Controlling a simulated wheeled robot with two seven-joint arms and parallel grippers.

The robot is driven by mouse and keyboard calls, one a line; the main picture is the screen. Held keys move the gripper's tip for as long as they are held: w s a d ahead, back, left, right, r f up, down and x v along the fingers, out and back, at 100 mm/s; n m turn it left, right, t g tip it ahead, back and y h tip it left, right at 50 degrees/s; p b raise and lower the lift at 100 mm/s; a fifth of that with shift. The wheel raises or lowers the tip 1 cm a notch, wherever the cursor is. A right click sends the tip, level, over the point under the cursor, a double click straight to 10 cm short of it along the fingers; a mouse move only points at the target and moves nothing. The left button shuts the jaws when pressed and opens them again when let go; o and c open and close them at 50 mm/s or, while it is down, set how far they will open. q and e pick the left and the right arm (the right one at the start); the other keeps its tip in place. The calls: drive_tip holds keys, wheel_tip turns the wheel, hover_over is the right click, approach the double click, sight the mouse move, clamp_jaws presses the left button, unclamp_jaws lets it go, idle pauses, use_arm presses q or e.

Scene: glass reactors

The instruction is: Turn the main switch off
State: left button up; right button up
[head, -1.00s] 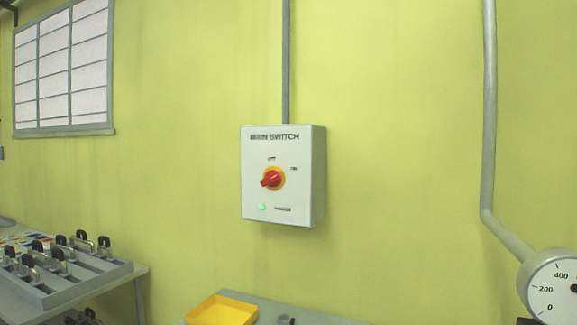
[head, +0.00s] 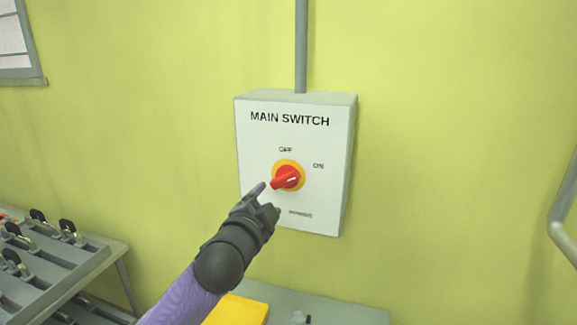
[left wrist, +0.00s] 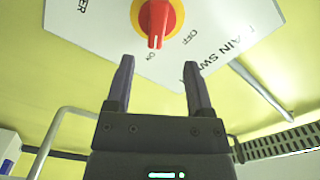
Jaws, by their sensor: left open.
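The main switch box (head: 262,140) is a white box on the wall with "MAIN SWITCH" lettering. Its red knob (head: 287,178) sits on a yellow disc, with OFF marked above and ON at the upper right. In the left wrist view the red knob (left wrist: 157,22) has its white mark towards the ON label. My left gripper (head: 268,198) is open and empty, just below and left of the knob in the head view. In the left wrist view its two fingers (left wrist: 158,75) stand apart, short of the knob, which shows beyond the gap. My right gripper is out of view.
A grey conduit (head: 301,45) runs up from the box. A grey rack with black-handled parts (head: 70,262) stands at lower left. A yellow tray (head: 238,312) lies on a grey surface (head: 345,312) below the box. The wall around the box is clear.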

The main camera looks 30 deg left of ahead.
sight(283, 182)
use_arm(q)
drive_tip(key=x, duration=0.8)
drive_tip(key=shift+w+d+f, duration=0.1)
drive_tip(key=shift+w+d, duration=0.05)
drive_tip(key=shift+w, duration=0.05)
clamp_jaws()
